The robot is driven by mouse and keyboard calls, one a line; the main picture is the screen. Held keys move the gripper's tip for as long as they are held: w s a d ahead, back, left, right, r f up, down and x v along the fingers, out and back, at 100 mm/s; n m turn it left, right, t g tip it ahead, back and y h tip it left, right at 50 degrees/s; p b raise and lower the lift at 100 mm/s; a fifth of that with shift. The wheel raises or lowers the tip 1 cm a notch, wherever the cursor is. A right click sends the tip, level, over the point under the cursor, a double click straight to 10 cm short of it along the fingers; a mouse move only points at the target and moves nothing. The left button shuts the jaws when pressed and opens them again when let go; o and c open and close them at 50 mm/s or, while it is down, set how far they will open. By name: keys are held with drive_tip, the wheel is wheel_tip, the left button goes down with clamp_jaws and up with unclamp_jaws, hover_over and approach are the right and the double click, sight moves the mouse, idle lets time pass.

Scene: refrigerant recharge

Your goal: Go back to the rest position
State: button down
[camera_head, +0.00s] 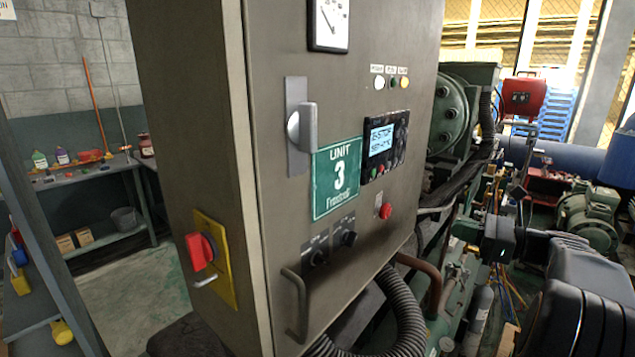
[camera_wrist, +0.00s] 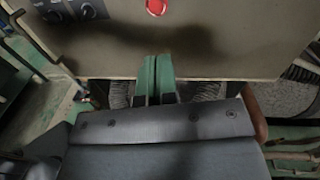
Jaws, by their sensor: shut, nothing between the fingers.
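My gripper (camera_wrist: 157,68) shows in the wrist view with its two green fingers side by side and shut, nothing between them. Its tips lie over the lower edge of the grey control cabinet (camera_wrist: 215,48) in that view, below a red button (camera_wrist: 156,6). I cannot tell the gap to the cabinet from that view. In the head view my dark arm comes in from the lower right, and its wrist end is to the right of the cabinet (camera_head: 205,130). The fingertips are hard to make out there against the machinery.
The cabinet carries a lit display (camera_head: 381,139), a red button (camera_head: 385,211), a door handle (camera_head: 303,127) and a red rotary switch (camera_head: 200,250). A ribbed hose (camera_head: 405,310) runs below it. Green compressor machinery (camera_head: 450,110) stands behind. A workbench (camera_head: 85,175) is at left.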

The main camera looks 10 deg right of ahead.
drive_tip(key=s+a+f+n+g+h, duration=0.3)
drive_tip(key=f+n+h, duration=0.1)
drive_tip(key=f, duration=0.4)
drive_tip(key=s+a+f+n+g+h, duration=0.3)
drive_tip(key=f+n, duration=0.2)
drive_tip(key=f, duration=0.2)
drive_tip(key=s+a+f+n+h, duration=0.1)
drive_tip(key=s+a+n+h, duration=0.2)
drive_tip(key=s+a+n, duration=0.2)
drive_tip(key=s+a+n+g+h, duration=0.1)
drive_tip(key=s+a+n+h, duration=0.2)
drive_tip(key=a+n, duration=0.6)
drive_tip(key=shift+s+a+f+n+h, duration=0.25)
drive_tip(key=shift+s+f+n+h, duration=0.1)
drive_tip(key=shift+s+n, duration=0.7)
